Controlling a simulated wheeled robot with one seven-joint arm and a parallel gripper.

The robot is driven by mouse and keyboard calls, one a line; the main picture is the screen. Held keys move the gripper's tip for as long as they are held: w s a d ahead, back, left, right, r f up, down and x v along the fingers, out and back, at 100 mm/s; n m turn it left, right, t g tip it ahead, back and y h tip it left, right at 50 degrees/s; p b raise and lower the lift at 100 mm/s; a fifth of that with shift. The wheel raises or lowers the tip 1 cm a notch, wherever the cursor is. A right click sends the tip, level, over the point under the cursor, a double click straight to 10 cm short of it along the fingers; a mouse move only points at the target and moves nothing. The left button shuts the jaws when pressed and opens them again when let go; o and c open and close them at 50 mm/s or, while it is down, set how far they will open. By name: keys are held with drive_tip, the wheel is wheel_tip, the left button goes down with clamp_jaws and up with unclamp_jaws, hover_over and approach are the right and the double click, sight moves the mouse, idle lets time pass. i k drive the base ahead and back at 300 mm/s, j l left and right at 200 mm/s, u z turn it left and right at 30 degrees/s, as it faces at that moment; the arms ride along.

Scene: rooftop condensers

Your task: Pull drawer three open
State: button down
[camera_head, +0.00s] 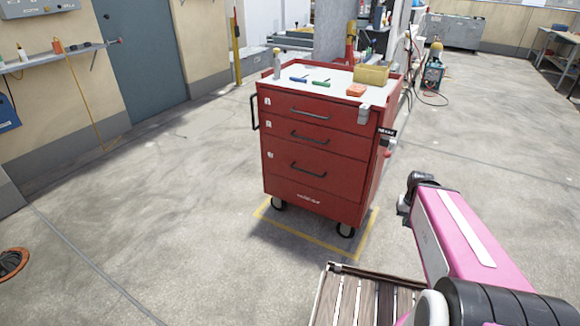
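A red tool cabinet on wheels (280,192) stands upright in the middle of the view, its drawer front facing me. Three drawers with dark bar handles are stacked on it: the top drawer (345,121), the middle drawer (340,149) and the taller lowest drawer (345,181), third from the top. All three look flush and shut. Small white labels at their left edges are too small to read. The lowest drawer's handle (308,172) is unobstructed. My pink arm reaches in from the lower right, ending in dark parts right of the cabinet and apart from it; no gripper fingers can be made out.
Small tools, a yellow box (371,75) and an orange block (356,90) lie on the cabinet top. A wooden slatted surface (350,298) lies at the bottom. Yellow floor lines surround the cabinet. The floor in front and left is clear; an orange-rimmed object (12,263) sits far left.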

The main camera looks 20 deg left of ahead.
sight(343, 176)
drive_tip(key=u, duration=0.9)
drive_tip(key=i+j, duration=0.1)
drive_tip(key=j, duration=0.15)
drive_tip(key=i+j+z, duration=0.1)
drive_tip(key=j, duration=0.1)
